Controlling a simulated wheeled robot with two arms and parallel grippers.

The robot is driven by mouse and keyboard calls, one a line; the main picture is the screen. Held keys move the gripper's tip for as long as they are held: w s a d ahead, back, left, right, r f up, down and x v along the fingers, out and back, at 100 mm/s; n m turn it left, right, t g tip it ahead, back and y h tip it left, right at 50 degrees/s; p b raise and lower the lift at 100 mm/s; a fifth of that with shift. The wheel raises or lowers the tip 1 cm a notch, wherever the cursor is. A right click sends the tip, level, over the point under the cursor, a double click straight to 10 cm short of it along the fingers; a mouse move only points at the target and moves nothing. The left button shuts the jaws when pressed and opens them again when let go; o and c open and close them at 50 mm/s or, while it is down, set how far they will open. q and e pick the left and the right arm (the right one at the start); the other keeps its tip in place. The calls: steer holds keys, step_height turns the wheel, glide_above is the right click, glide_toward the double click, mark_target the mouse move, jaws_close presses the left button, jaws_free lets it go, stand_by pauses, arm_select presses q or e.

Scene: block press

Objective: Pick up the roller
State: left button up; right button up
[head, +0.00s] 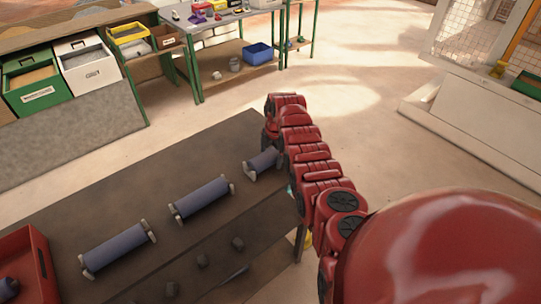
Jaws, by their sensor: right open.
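Three blue-grey rollers with pale end pieces lie in a row on the dark table (140,216): a near one (117,247), a middle one (202,197) and a far one (262,163). The far roller's right end is partly hidden by my red right arm. My right gripper (268,138) is at the far end of that arm, by the table's far corner, just beyond the far roller. It is open, mostly hidden by the arm links, and no roller shows in it. My left gripper is out of view.
A red crate (40,252) at the lower left holds a dark roller-like piece. Small dark knobs line the table's front side. Behind stand a bench with bins (91,66) and a workbench with a blue box (258,53). Floor to the right is open.

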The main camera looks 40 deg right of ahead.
steer(key=shift+c, duration=0.2)
jaws_close()
stand_by(0.4)
